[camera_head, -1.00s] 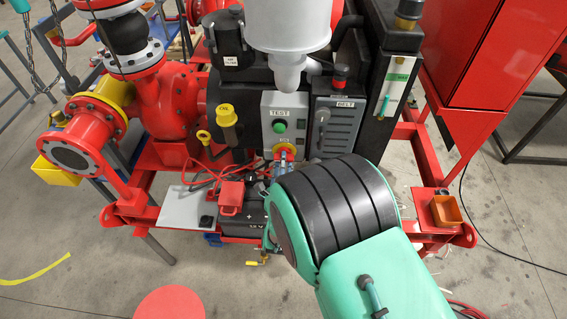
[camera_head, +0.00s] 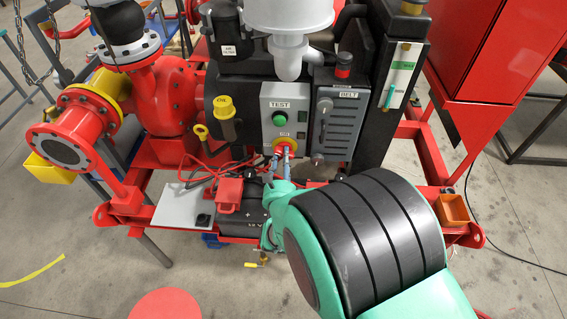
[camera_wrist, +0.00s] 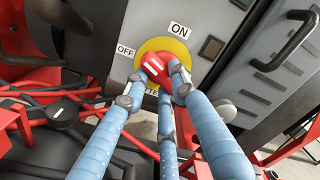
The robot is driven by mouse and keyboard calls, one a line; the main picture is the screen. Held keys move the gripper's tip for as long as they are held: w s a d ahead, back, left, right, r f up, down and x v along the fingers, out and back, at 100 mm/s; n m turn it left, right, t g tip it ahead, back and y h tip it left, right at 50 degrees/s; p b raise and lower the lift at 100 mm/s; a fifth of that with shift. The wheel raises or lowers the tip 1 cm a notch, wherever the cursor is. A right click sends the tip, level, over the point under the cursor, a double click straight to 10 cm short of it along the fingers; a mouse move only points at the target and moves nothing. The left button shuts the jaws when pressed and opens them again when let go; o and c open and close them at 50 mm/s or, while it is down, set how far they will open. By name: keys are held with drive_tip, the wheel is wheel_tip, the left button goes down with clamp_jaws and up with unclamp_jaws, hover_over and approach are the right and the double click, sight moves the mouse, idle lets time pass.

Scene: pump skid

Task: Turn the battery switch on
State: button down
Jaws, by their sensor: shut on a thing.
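The battery switch is a red knob (camera_wrist: 158,68) on a yellow disc (camera_wrist: 182,50), set in the grey control panel. In the wrist view the ON label (camera_wrist: 179,30) is above it and the OFF label (camera_wrist: 125,51) is to its left. The white mark on the knob lies on its side nearer OFF; its exact direction is unclear. My gripper (camera_wrist: 157,82) has its blue fingers shut on the knob, which partly hide it. In the head view the red knob (camera_head: 285,143) shows just above my gripper (camera_head: 281,160).
A green TEST button (camera_head: 279,118) is just above the switch. A vented grey belt cover (camera_head: 337,122) stands close on the right. Red cables (camera_head: 205,167) and a battery (camera_head: 240,214) with a red terminal cover (camera_head: 229,194) lie below left.

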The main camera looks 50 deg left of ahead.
drive_tip(key=m, duration=1.3)
drive_tip(key=shift+s+a+r, duration=0.1)
drive_tip(key=shift+r, duration=0.15)
drive_tip(key=c, duration=1.4)
unclamp_jaws()
drive_tip(key=shift+s, duration=0.1)
drive_tip(key=shift+v, duration=5.95)
drive_tip(key=shift+r, duration=0.1)
